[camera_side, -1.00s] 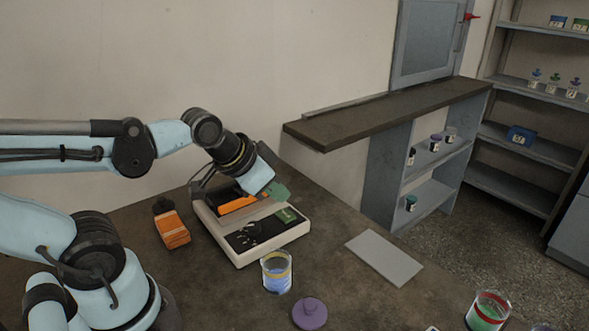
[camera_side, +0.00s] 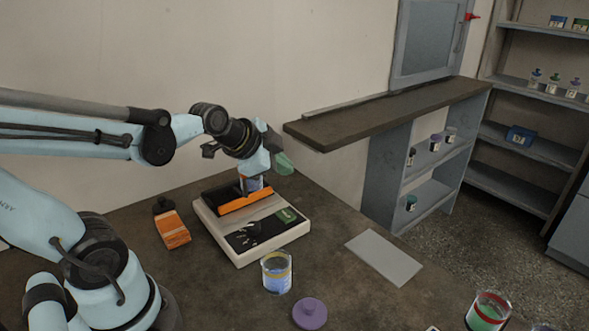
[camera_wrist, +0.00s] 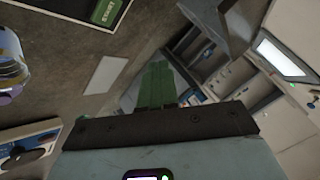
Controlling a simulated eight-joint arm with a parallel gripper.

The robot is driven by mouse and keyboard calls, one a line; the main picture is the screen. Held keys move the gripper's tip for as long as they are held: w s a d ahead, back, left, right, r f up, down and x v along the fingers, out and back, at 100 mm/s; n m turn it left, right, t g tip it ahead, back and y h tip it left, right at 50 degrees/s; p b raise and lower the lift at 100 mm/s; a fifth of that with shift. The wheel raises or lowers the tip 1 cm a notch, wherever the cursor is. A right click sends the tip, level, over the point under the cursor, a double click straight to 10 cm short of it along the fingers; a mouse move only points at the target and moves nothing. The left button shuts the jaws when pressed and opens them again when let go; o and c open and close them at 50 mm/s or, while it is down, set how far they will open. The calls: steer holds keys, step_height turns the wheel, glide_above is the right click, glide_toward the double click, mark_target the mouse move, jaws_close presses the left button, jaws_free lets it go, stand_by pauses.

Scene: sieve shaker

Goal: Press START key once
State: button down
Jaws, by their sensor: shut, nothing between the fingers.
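The sieve shaker (camera_side: 272,251) is a cream machine with a dark panel and an orange-edged black part across its rear. The green START key (camera_side: 288,215) is at the panel's right end. In the wrist view, the START key (camera_wrist: 106,11) shows its lettering at the top edge. My gripper (camera_side: 285,164) has green fingers, shut and empty, raised above the shaker's rear right and apart from the key. In the wrist view, my gripper (camera_wrist: 158,85) points away from the key, over the floor side.
A blue-filled jar (camera_side: 277,273) and a purple lid (camera_side: 309,313) stand in front of the shaker. An orange bottle (camera_side: 171,228) is at its left. A grey plate (camera_side: 384,257) lies right. A wall shelf (camera_side: 390,112) is beyond.

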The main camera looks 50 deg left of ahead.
mark_target(283, 217)
steer(key=shift+f, duration=4.35)
steer(key=shift+f, duration=0.2)
steer(key=shift+f, duration=0.25)
